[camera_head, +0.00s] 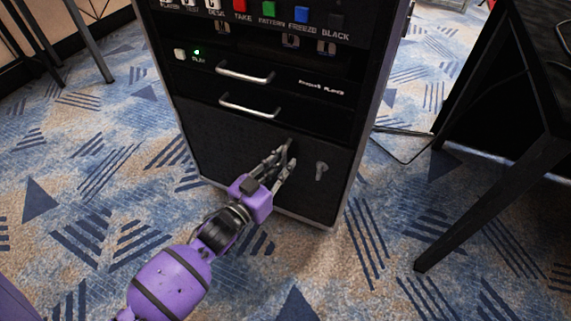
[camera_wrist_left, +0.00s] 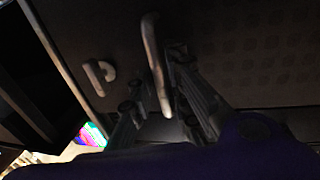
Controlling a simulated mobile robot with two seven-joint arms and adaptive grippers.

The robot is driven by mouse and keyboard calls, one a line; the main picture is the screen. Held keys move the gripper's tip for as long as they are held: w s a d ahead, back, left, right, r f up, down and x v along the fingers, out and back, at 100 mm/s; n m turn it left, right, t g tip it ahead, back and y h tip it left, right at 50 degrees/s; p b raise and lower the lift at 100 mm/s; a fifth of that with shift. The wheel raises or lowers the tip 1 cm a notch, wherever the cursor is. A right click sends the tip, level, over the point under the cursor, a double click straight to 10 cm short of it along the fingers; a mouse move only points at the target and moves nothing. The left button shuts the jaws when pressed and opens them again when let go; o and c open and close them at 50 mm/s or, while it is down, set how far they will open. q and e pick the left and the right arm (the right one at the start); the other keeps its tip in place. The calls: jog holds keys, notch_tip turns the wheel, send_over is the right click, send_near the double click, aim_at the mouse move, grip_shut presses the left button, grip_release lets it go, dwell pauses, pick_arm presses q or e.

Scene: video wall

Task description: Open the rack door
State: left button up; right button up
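The rack (camera_head: 186,108) is a tall black cabinet. Its dark lower front panel, the rack door (camera_head: 222,141), looks closed. A small metal latch (camera_head: 320,171) sits on the panel's right side; a similar small fitting (camera_wrist_left: 98,76) shows in the left wrist view. My left gripper (camera_head: 289,157) is in front of the panel, left of the latch. In the left wrist view a curved metal handle (camera_wrist_left: 154,60) lies between its open fingers, close to the right one; I cannot tell whether they touch. The gripper mostly hides this handle in the head view. My right gripper is out of view.
Above the panel are two drawers with metal handles (camera_head: 247,74) (camera_head: 249,107) and a row of coloured buttons (camera_head: 270,8). A black table leg (camera_head: 490,205) stands at the right. Patterned carpet (camera_head: 85,200) is clear at the left.

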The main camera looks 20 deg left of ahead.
pick_arm(q)
jog(key=shift+w+d, duration=0.1)
jog(key=shift+w, duration=0.25)
grip_shut()
jog(key=shift+s, duration=0.1)
